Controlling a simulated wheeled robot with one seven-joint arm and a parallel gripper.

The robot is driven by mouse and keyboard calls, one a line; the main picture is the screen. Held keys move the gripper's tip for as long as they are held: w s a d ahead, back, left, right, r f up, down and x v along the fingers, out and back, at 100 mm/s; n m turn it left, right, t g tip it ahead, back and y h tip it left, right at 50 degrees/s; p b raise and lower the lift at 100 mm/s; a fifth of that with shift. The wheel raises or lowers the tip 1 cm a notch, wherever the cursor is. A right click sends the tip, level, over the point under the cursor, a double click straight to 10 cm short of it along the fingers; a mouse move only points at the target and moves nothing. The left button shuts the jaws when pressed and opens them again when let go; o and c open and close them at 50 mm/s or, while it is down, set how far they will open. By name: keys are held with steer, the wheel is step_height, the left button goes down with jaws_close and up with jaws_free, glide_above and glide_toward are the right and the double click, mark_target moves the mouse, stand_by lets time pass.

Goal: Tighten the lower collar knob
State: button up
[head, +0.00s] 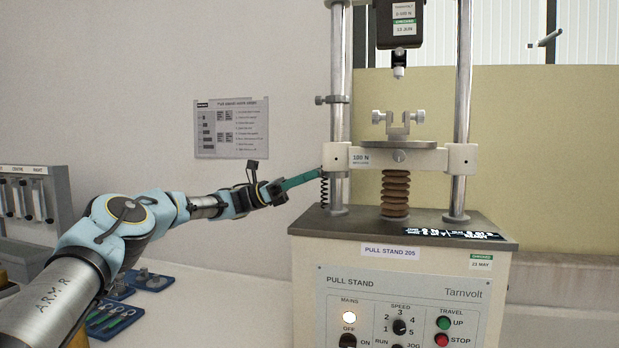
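The pull stand (400,238) has two upright steel columns. My gripper (318,173) comes in from the left, well below that knob. Its long teal end reaches the left end of the crosshead (337,157); whether they touch is unclear. I cannot tell whether it is open or shut, and I see nothing held.
A brown bellows (396,192) stands under the crosshead, below a clamp fixture (398,120). A work-steps sheet (232,128) is on the wall. Blue trays (110,318) lie at lower left.

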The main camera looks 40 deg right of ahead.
steer(key=o, duration=0.4)
steer(key=b+v, duration=0.2)
steer(key=v, duration=0.9)
stand_by(0.5)
